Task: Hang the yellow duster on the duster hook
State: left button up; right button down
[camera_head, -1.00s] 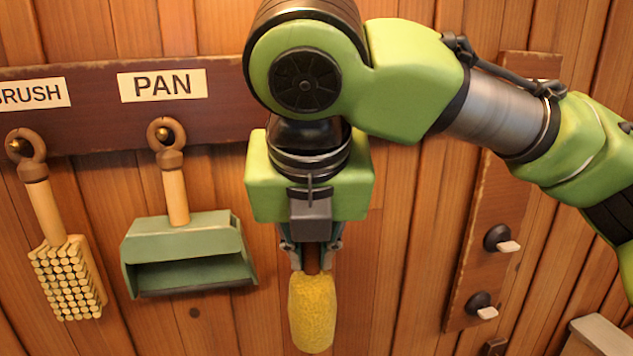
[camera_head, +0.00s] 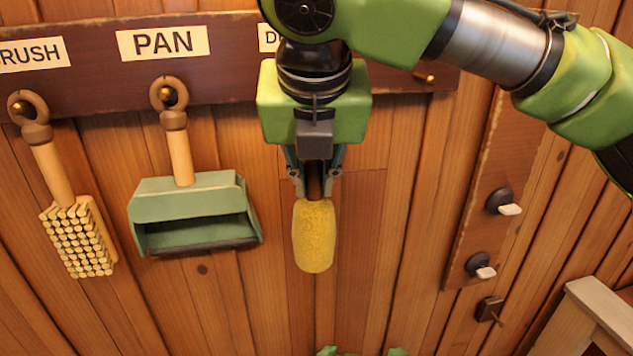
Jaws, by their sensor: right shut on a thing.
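The yellow duster (camera_head: 314,236) hangs down below my right gripper (camera_head: 316,184), in the head view. The right gripper is shut on the duster's dark handle, with the fuzzy yellow head beneath the fingers. The dark board (camera_head: 230,88) on the wall carries a partly covered label starting with "D" (camera_head: 268,38), behind my right arm. Any hook under that label is hidden by the gripper body. I cannot tell whether the duster touches a hook.
A brush (camera_head: 72,225) and a green pan (camera_head: 190,205) hang by rings from pegs to the left. A bare brass peg (camera_head: 428,78) shows right of the gripper. A vertical board (camera_head: 490,160) with dark knobs is farther right, above a pale wooden edge (camera_head: 600,312).

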jog(key=shift+w+a, duration=0.2)
jog(key=shift+w, duration=0.8)
jog(key=shift+w+a, duration=0.2)
jog(key=shift+w, duration=0.75)
jog(key=shift+w+a+f, duration=0.2)
jog(key=shift+w+f, duration=0.4)
jog(key=shift+w, duration=0.2)
jog(key=c, duration=1.9)
grip_release()
